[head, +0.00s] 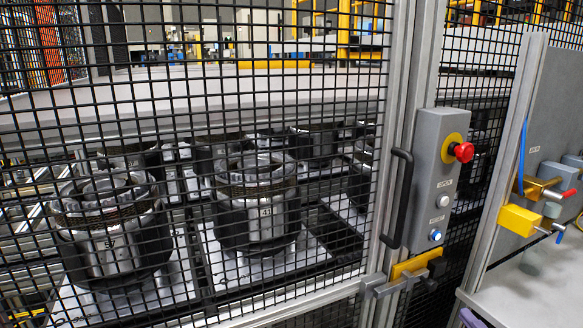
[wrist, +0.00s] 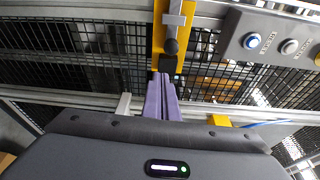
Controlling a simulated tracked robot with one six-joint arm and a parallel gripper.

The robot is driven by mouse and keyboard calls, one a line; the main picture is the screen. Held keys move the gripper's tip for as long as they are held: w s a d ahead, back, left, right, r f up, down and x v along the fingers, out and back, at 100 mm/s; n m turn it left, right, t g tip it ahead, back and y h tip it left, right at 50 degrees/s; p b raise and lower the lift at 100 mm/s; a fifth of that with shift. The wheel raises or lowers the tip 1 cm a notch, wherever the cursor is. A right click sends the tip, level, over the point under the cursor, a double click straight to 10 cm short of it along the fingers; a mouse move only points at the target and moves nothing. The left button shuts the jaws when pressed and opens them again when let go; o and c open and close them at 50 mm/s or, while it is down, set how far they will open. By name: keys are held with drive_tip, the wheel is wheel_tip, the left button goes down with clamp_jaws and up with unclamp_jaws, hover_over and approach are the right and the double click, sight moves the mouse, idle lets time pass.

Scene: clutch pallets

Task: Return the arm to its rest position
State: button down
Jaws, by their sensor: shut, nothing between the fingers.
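My gripper (wrist: 161,76) shows in the wrist view as two purple fingers pressed together, with nothing between them. The fingertips point at the yellow latch (wrist: 159,40) on the cage door and appear just below its black knob (wrist: 171,47). I cannot tell if they touch it. In the head view the latch (head: 410,267) sits low on the door post. Purple parts of my gripper show at the bottom edge there, right of and below the latch; the fingertips are not clear in that view.
A black mesh cage door (head: 330,240) with a black handle (head: 398,198) fills the left. Clutch parts (head: 265,215) stand on pallets behind it. A grey button box (head: 437,180) with a red emergency stop is on the post. A grey panel with yellow valves (head: 520,219) stands at right.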

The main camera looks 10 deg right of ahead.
drive_tip(key=s+a+f+n+g+y, duration=0.2)
drive_tip(key=s+a+n+g+y, duration=0.2)
drive_tip(key=a+g, duration=0.55)
drive_tip(key=s+a+f+n+g+y, duration=0.2)
drive_tip(key=s+a+n+g+y, duration=0.15)
drive_tip(key=a, duration=1.15)
drive_tip(key=a+r+n+t+h, duration=0.1)
drive_tip(key=a+r+n+h, duration=0.5)
drive_tip(key=a+r+n, duration=0.6)
wheel_tip(320, 180, up, 2)
drive_tip(key=shift+s+a+r, duration=0.1)
drive_tip(key=shift+s+a, duration=0.1)
drive_tip(key=shift+a, duration=0.2)
